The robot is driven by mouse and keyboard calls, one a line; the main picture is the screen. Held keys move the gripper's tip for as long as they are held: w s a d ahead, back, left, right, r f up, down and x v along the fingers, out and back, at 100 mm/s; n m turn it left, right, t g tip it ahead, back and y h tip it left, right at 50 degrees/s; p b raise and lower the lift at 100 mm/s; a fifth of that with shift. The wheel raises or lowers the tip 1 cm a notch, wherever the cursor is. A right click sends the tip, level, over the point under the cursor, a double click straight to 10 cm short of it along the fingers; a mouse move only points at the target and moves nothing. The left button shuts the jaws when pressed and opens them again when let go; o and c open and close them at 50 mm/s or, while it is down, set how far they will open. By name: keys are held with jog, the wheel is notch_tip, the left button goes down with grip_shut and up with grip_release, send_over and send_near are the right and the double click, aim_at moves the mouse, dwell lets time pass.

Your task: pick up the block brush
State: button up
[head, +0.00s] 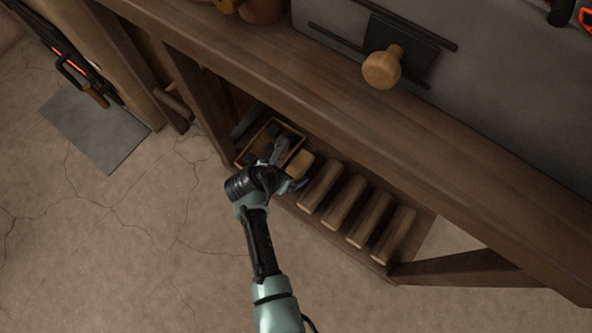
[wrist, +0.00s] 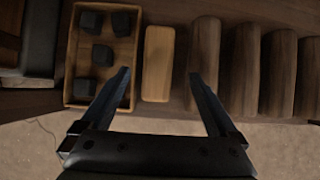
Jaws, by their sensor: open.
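The block brush, seen as a light wooden block (wrist: 158,63), lies on the low shelf between a tray and a row of logs. It also shows in the head view (head: 299,163), partly behind my gripper. In the wrist view my gripper (wrist: 160,78) is open, with one dark finger on each side of the block's near part. The left finger overlaps the tray and the right finger overlaps the first log in the picture. I cannot tell how far the fingers are above the block. Any bristles are hidden underneath.
A wooden tray (wrist: 69,73) with several dark lumps stands close left of the block. Several round logs (wrist: 208,65) lie close right. The workbench top (head: 330,85) overhangs the shelf (head: 333,239). The floor in front is clear.

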aim_at(296, 168)
jog(key=shift+b+x, duration=2.45)
jog(key=shift+b, duration=0.3)
jog(key=shift+w+f, duration=0.15)
jog(key=shift+f, duration=0.1)
jog(key=shift+r, duration=0.1)
grip_shut()
notch_tip(296, 168, up, 10)
jog(key=p, duration=0.8)
